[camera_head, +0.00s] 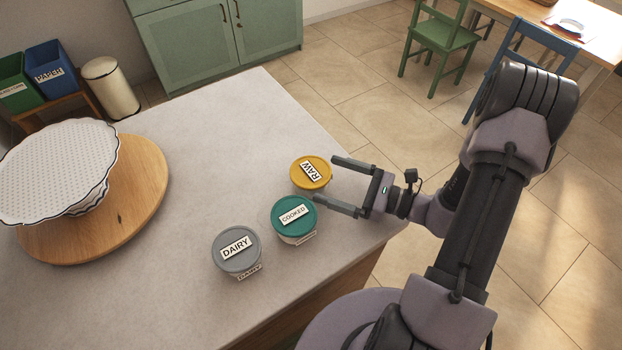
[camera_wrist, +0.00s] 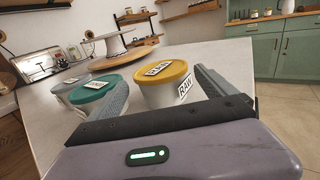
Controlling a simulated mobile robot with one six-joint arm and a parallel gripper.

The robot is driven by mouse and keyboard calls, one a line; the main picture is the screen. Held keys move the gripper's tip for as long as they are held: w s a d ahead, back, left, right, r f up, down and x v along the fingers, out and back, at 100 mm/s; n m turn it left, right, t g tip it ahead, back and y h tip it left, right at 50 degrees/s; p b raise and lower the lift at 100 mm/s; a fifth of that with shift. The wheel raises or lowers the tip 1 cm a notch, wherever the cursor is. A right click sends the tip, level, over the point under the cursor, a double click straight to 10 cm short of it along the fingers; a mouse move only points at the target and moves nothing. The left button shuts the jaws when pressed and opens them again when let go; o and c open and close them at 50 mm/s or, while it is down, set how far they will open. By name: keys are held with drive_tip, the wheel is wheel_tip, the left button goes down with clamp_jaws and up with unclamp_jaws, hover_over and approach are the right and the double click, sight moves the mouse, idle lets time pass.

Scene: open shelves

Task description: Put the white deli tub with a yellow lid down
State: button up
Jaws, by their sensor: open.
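The white deli tub with a yellow lid (camera_head: 311,173) stands upright on the pale counter (camera_head: 210,130), near its right edge. Its lid is labelled RAW, and it also shows in the wrist view (camera_wrist: 163,92), with a RAW label on its side. My gripper (camera_head: 336,178) is open, its two fingers apart and pointing at the tub from the right. In the wrist view the tub stands ahead between the fingers. In the head view the fingertips are close to the tub; I cannot tell whether either touches it.
A green-lidded COOKED tub (camera_head: 294,216) stands close to my nearer finger. A grey-lidded DAIRY tub (camera_head: 236,250) is further left. A round wooden board (camera_head: 150,190) bears a white scalloped stand (camera_head: 60,165) at the left. The counter's far part is clear.

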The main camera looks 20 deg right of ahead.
sight(316, 172)
drive_tip(key=x, duration=0.2)
drive_tip(key=b+x, duration=0.1)
drive_tip(key=x, duration=0.1)
drive_tip(key=shift+w+a+r, duration=0.2)
drive_tip(key=shift+w+a, duration=0.1)
drive_tip(key=c, duration=1.6)
